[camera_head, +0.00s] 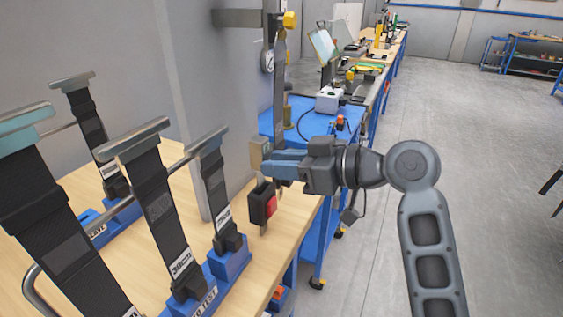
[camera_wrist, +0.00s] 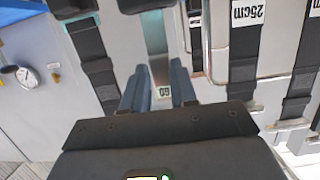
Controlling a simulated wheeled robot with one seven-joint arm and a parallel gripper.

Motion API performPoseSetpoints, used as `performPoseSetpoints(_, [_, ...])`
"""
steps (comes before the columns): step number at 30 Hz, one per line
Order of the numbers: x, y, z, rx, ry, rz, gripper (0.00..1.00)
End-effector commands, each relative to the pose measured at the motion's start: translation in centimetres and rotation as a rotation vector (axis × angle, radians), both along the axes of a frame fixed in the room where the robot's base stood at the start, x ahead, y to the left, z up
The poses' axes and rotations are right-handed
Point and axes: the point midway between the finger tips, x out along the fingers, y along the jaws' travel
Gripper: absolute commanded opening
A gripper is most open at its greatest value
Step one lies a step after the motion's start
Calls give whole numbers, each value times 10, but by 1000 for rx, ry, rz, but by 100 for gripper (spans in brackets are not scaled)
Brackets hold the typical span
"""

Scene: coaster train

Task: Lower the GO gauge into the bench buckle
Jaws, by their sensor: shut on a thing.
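My gripper (camera_head: 272,165) is over the front right of the wooden bench, its blue fingers pointing left. In the head view the fingers mostly hide the gauge. The bench buckle (camera_head: 262,203), black with a red face, stands upright on a metal strip just below the fingers. I cannot tell whether the gauge touches the buckle.
Black webbing straps (camera_head: 167,213) with metal T-bars and length labels stand in blue bases (camera_head: 228,262) on the left. A metal post with a dial gauge (camera_head: 267,62) rises behind my gripper. A blue cart (camera_head: 312,118) is behind. Open floor lies to the right.

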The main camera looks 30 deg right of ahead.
Motion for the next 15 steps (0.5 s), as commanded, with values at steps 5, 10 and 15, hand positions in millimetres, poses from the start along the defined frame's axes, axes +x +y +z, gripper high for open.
performPoseSetpoints(5, [0, 0, -4, 0, -2, 0, 0])
performPoseSetpoints(10, [0, 0, -8, 0, -2, 0, 0])
performPoseSetpoints(15, [0, 0, -11, 0, -2, 0, 0])
